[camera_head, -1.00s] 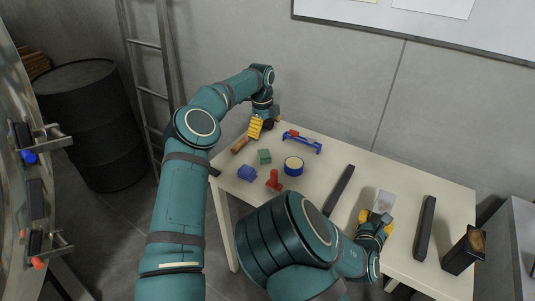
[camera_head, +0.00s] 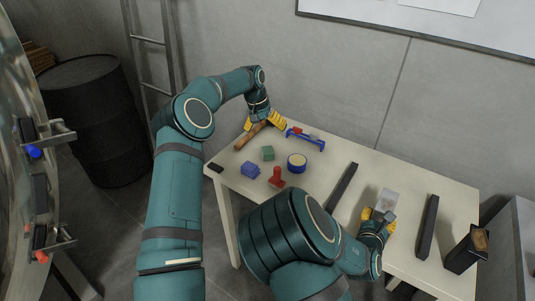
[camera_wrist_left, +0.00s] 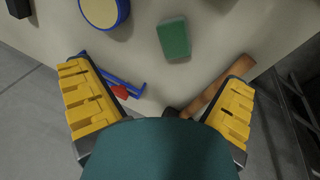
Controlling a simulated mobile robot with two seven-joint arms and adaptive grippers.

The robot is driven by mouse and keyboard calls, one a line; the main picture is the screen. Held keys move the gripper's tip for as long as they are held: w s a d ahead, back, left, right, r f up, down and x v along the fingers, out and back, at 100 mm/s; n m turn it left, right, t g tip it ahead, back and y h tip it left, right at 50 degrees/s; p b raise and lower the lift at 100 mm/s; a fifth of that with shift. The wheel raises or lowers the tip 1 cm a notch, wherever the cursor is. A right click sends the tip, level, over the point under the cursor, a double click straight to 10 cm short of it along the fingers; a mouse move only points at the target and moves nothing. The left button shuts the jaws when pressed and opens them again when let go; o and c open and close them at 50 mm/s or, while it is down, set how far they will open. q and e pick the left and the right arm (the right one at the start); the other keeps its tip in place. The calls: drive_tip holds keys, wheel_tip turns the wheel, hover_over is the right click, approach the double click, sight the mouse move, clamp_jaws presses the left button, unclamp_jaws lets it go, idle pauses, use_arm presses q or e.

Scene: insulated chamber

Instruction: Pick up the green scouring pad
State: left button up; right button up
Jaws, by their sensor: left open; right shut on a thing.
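The green scouring pad (camera_head: 267,153) lies on the table's left part, between the brown-handled tool and the yellow-topped blue ring. In the left wrist view the pad (camera_wrist_left: 173,39) is ahead of the fingers, centred between them and apart from both. My left gripper (camera_head: 264,122) is open with yellow fingers spread above the table's back left, behind the pad. My right gripper (camera_head: 378,216) is shut on a pale, flat, translucent item (camera_head: 386,199) at the table's right part.
Near the pad are a brown-handled tool (camera_head: 250,136), a blue rack (camera_head: 306,138) with a red item, a yellow-topped blue ring (camera_head: 297,162), a blue block (camera_head: 250,169) and a red piece (camera_head: 277,177). Dark bars (camera_head: 343,187) lie farther right. A wall stands behind the table (camera_head: 232,184).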

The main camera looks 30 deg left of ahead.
sight(267, 150)
use_arm(q)
drive_tip(key=f+n, duration=0.2)
drive_tip(key=n, duration=0.5)
drive_tip(key=a+f+n+t, duration=0.1)
drive_tip(key=f+n, duration=0.1)
drive_tip(key=n, duration=0.6)
drive_tip(key=f+n+h, duration=0.1)
drive_tip(key=f+n, duration=0.1)
drive_tip(key=n, duration=0.6)
drive_tip(key=shift+w+a+f+t, duration=0.1)
drive_tip(key=shift+w+a+t, duration=0.15)
drive_tip(key=shift+t, duration=0.15)
drive_tip(key=x, duration=0.2)
drive_tip(key=s+x, duration=0.1)
drive_tip(key=x, duration=0.1)
drive_tip(key=shift+w+f, duration=0.1)
drive_tip(key=shift+f, duration=0.3)
drive_tip(key=shift+w+d+f, duration=0.15)
drive_tip(key=shift+f, duration=0.25)
drive_tip(key=c, duration=1.1)
drive_tip(key=shift+c, duration=0.2)
